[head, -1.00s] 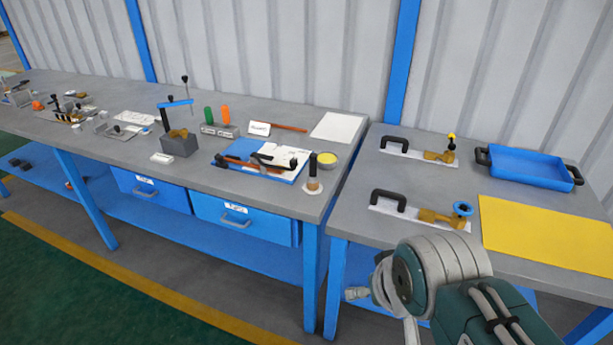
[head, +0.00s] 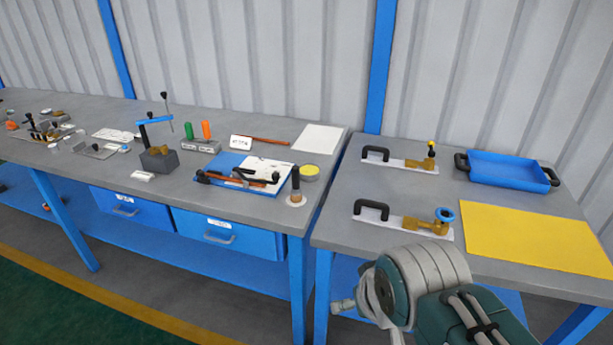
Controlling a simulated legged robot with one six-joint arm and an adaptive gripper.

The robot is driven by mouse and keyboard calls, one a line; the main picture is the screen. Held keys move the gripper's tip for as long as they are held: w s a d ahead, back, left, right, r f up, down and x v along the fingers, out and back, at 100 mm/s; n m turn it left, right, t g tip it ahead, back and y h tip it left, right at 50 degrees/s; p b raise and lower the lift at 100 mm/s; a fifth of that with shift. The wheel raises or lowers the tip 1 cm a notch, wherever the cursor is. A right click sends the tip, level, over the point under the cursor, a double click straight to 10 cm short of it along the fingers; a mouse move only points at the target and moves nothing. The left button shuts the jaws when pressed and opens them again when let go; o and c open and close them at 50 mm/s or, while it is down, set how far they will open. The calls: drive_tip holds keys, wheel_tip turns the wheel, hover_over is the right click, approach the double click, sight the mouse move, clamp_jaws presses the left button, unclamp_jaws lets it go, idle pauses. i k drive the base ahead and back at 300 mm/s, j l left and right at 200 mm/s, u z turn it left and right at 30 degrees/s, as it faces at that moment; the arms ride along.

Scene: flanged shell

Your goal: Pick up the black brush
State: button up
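A dark upright piece with a pale round base (head: 296,186) stands near the front right corner of the left bench. It may be the black brush, but I cannot see bristles. Other black and brown handled tools (head: 240,178) lie on a blue tray or folder (head: 228,163) to its left; they are too small to tell apart. My gripper (head: 343,306) shows only in part at the bottom, in front of the benches and apart from every object. Its fingers are too unclear to tell open from shut.
A yellow-topped tin (head: 309,172) stands beside the upright piece. A clamp on a grey block (head: 157,158) is farther left. The right bench holds two black-handled plates with valves (head: 400,222), a blue tray (head: 508,169) and a yellow sheet (head: 540,235). A gap separates the benches.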

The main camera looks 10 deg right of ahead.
sight(296, 197)
drive_tip(key=i+j+z, duration=0.15)
drive_tip(key=i, duration=0.3)
drive_tip(key=i+j+z, duration=0.1)
drive_tip(key=i+j, duration=0.15)
drive_tip(key=i, duration=0.2)
drive_tip(key=i+j+z, duration=0.15)
drive_tip(key=i, duration=0.3)
drive_tip(key=j, duration=0.1)
